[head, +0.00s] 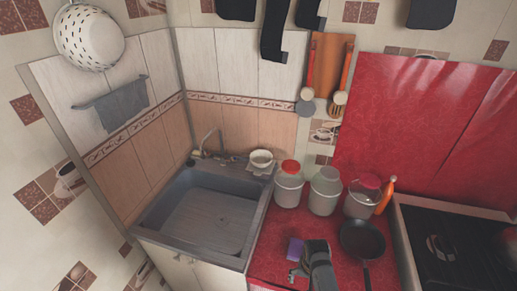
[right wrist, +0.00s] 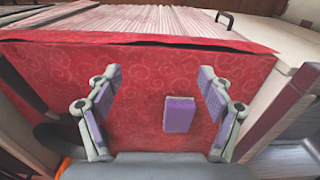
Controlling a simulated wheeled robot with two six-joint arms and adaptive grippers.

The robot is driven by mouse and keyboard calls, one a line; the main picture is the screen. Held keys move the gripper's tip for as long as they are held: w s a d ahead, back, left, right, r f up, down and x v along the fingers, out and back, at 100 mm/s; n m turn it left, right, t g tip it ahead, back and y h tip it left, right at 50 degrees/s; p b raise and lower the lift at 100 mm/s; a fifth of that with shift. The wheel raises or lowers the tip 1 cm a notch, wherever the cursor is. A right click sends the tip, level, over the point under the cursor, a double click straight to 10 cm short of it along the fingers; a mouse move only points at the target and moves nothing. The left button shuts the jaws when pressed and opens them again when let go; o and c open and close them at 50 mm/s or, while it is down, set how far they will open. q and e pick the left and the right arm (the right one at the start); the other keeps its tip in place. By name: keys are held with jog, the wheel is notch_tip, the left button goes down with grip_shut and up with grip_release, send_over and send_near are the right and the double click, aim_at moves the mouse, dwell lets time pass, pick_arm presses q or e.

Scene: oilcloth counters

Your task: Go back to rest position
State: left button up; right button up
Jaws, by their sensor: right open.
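My right gripper (head: 303,266) is low over the red oilcloth counter (head: 268,245) in the head view, beside a small purple block-like thing (head: 295,249), perhaps a sponge. In the right wrist view, my right gripper (right wrist: 160,80) has its two fingers spread wide with nothing between their pads. The purple block (right wrist: 180,114) lies on the red cloth (right wrist: 230,55) beyond the fingers, apart from them. My left gripper is not in view.
A dark frying pan (head: 362,240) lies just right of the gripper. Jars (head: 324,192) and an orange bottle (head: 385,193) stand behind it. A stove (head: 460,250) is at right, a grey sink (head: 205,220) at left. A white bowl (head: 262,159) sits behind the sink.

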jog(key=s+d+f+n+b, duration=0.1)
jog(key=s+d+f+b, duration=0.15)
jog(key=s+f, duration=0.5)
jog(key=s+d+f+b, duration=0.1)
jog(key=s+f+b, duration=0.25)
jog(key=f, duration=0.75)
jog(key=s+d+f+n+b, duration=0.1)
jog(key=s+d+f+b, duration=0.1)
jog(key=s+f, duration=0.55)
jog(key=s+d+f+n+t+b, duration=0.1)
jog(key=s+d+f+b, duration=0.2)
jog(key=s+d+f, duration=0.3)
jog(key=s+f, duration=0.5)
jog(key=s, duration=0.3)
jog(key=shift+s+h, duration=0.2)
jog(key=shift+h, duration=0.1)
